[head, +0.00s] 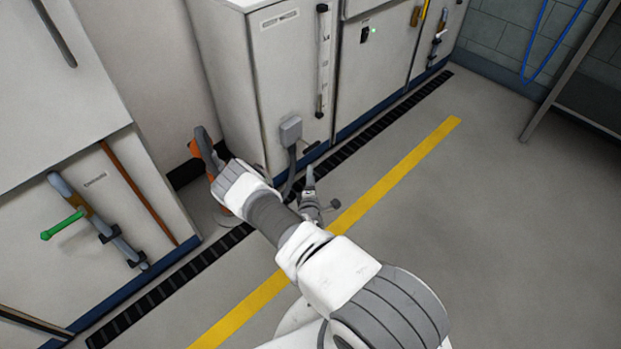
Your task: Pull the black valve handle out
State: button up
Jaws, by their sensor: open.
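A small black handle (311,147) sticks out to the right beside the grey pipe, just below a grey box on the front of the middle white cabinet. I take it for the valve handle; it is small in the head view. My gripper (322,190) shows beyond my arm, low in front of that cabinet, just below the handle in the picture. It is open and looks empty, with a visible gap between it and the handle. My wrist hides part of the gripper and the lower pipe.
An orange and dark upright thing (195,149) stands partly behind my arm. A black floor grate (160,291) and yellow stripe (400,170) run past the cabinets.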

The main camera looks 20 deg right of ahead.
jog(key=shift+s+a, duration=0.25)
jog(key=shift+s, duration=0.15)
dwell(0.5)
